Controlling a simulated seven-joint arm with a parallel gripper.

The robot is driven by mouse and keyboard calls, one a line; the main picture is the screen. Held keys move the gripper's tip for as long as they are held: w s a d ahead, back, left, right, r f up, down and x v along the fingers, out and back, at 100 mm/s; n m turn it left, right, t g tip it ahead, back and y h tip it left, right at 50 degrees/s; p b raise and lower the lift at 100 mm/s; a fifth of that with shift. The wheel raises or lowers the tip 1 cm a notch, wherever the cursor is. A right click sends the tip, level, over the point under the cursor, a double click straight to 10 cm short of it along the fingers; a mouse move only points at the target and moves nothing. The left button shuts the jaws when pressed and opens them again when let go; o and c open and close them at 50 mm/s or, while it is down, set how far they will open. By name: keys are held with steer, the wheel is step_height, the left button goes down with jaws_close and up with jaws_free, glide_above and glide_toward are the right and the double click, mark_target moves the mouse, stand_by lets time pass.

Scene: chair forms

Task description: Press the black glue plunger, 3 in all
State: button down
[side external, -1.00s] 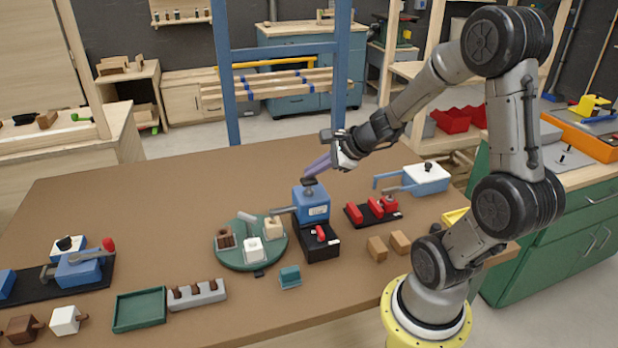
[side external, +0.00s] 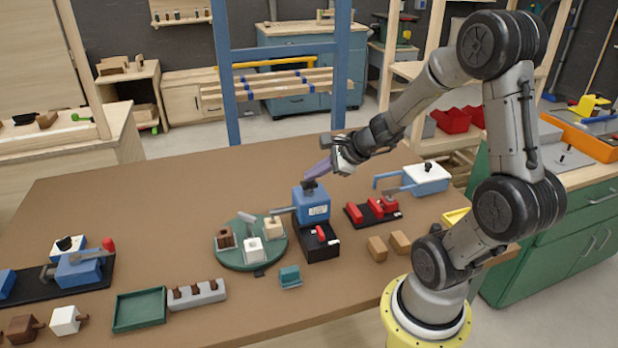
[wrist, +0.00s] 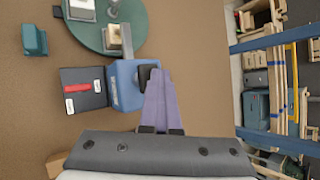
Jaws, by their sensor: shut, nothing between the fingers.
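The blue glue box (side external: 312,207) stands on the brown table with a black plunger (side external: 310,185) on its top. A nozzle reaches left from the box over the green round plate (side external: 228,262). My gripper (side external: 309,174) is shut and empty, its purple fingers slanting down to the plunger. In the wrist view the fingertips (wrist: 157,72) overlap the right part of the black plunger (wrist: 144,76) on the blue box (wrist: 127,92). The tips look at or just over the plunger; I cannot tell whether they touch it.
The round plate holds a white block (side external: 253,250), a brown block and a cream block. A black base with a red switch (side external: 320,234) stands in front of the box. Red clamps (side external: 372,209) lie to the right. Bare table lies behind the box.

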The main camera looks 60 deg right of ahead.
stand_by(0.3)
steer(key=shift+r, duration=1.35)
steer(key=shift+r, duration=2.5)
step_height(320, 180, up, 4)
steer(key=shift+f, duration=0.1)
stand_by(0.5)
glide_above(314, 183)
steer(key=shift+f, duration=4.4)
